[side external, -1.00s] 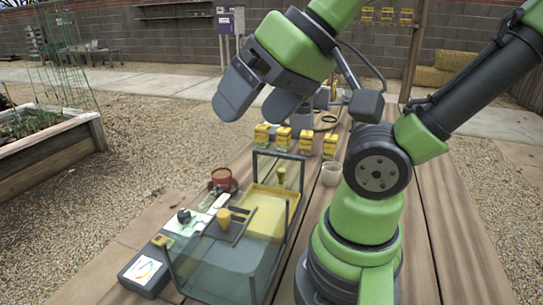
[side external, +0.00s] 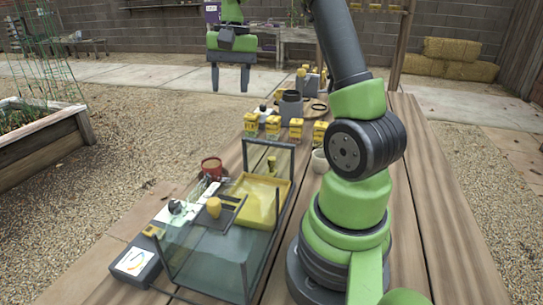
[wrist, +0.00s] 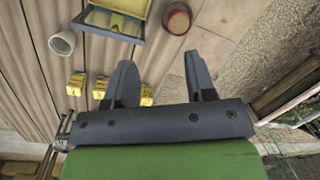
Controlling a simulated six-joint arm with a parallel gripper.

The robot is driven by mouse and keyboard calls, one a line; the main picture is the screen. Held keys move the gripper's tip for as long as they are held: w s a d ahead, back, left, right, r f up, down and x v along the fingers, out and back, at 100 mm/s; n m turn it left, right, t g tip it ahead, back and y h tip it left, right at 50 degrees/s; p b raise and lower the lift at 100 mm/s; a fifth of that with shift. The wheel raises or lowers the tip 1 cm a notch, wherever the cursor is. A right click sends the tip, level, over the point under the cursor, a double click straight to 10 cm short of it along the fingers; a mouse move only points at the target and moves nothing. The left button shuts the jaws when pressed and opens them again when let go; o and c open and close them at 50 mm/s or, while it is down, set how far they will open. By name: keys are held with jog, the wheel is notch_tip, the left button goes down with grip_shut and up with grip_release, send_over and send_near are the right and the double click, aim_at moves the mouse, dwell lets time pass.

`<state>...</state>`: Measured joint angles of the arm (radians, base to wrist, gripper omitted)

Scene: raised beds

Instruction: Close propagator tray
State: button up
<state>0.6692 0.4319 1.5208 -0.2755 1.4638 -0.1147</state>
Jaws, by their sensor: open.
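The propagator (side external: 205,266) is a clear, dark-edged box on the wooden table, left of my arm's base. A yellow tray (side external: 287,196) lies at its far end; I cannot tell how far it stands out. Part of the yellow tray also shows at the top of the wrist view (wrist: 124,6). My gripper (side external: 230,82) is open and empty, fingers pointing down, high beyond the propagator in the side view. In the wrist view my gripper's fingers (wrist: 160,62) are spread, with the tray ahead of them and apart from them.
Several yellow packets (side external: 273,128) stand in a row beyond the propagator. A red pot (side external: 211,168) is left of it, and a pale pot (side external: 320,161) is right. A dark box with a white label (side external: 135,262) sits at the near left. The table right of my base is clear.

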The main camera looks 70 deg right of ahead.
aim_at(272, 156)
jog(key=s+d+f+m+g+y, duration=0.2)
jog(key=s+d+f+m+y, duration=0.3)
jog(key=d+f, duration=0.75)
jog(key=a+f, duration=0.1)
jog(key=f, duration=0.2)
jog(key=s+a+f+h, duration=0.1)
jog(key=a+f, duration=0.1)
jog(key=f, duration=0.1)
jog(key=a+f+h, duration=0.1)
jog(key=f, duration=0.2)
jog(key=shift+s+a+f+n, duration=0.15)
jog(key=shift+s+f+n, duration=0.05)
jog(key=shift+n, duration=0.1)
grip_shut()
